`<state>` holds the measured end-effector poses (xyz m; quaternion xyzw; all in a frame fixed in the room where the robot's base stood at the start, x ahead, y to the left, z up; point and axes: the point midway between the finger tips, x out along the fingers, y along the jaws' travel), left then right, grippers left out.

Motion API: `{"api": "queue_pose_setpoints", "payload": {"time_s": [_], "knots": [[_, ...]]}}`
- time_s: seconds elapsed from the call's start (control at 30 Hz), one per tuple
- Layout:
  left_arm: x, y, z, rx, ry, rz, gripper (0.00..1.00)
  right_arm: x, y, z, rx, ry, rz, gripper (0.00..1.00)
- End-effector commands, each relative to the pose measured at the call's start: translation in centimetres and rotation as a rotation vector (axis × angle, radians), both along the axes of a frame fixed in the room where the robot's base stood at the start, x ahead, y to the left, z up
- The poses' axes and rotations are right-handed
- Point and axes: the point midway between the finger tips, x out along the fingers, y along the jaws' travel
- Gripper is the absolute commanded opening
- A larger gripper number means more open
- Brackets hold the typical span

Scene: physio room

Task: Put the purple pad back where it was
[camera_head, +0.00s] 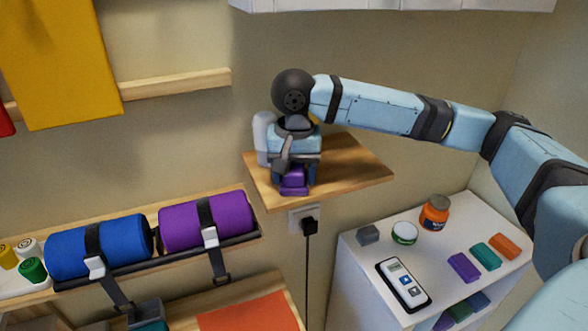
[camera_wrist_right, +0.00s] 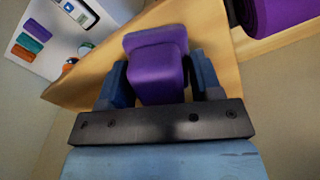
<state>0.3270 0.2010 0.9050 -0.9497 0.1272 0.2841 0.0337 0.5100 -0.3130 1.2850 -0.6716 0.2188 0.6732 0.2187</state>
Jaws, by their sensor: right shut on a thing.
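The purple pad (camera_head: 294,183) is a small block with a wider flat plate at one end. My right gripper (camera_head: 295,170) is shut on it, at the small wooden wall shelf (camera_head: 355,165). In the right wrist view the pad (camera_wrist_right: 158,75) sits between the two blue fingers (camera_wrist_right: 158,85), with the wooden surface behind it. I cannot tell whether the pad touches the shelf. A flat purple block (camera_head: 464,267) lies on the white cabinet beside a teal one (camera_head: 485,255) and an orange one (camera_head: 503,246). My left gripper is not in view.
A pale bottle-like thing (camera_head: 262,135) stands behind my right gripper. The shelf's right part is bare. A plug (camera_head: 309,226) sits below it. Blue (camera_head: 95,245) and purple (camera_head: 195,222) rolls are strapped at left. The white cabinet (camera_head: 365,290) also holds a jar (camera_head: 434,213) and a device (camera_head: 404,284).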

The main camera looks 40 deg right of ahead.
Motion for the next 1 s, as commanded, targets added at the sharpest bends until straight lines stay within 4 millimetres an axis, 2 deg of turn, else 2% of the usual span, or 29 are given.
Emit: {"api": "queue_pose_setpoints", "payload": {"time_s": [0.23,0.27,0.37,0.7,1.0], "knots": [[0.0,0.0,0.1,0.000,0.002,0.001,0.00,0.0,0.0,-0.1,0.001,0.001,0.001,0.40],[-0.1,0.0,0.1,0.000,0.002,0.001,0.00,0.0,0.0,-0.2,0.000,0.001,0.000,0.61],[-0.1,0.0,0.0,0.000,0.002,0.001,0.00,0.0,0.0,-0.2,0.000,0.000,0.001,0.84],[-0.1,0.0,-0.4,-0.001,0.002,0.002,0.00,0.0,0.1,0.0,0.001,-0.002,0.001,0.84],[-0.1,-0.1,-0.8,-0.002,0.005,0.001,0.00,0.0,0.1,4.8,0.003,-0.003,0.001,0.84]]}}
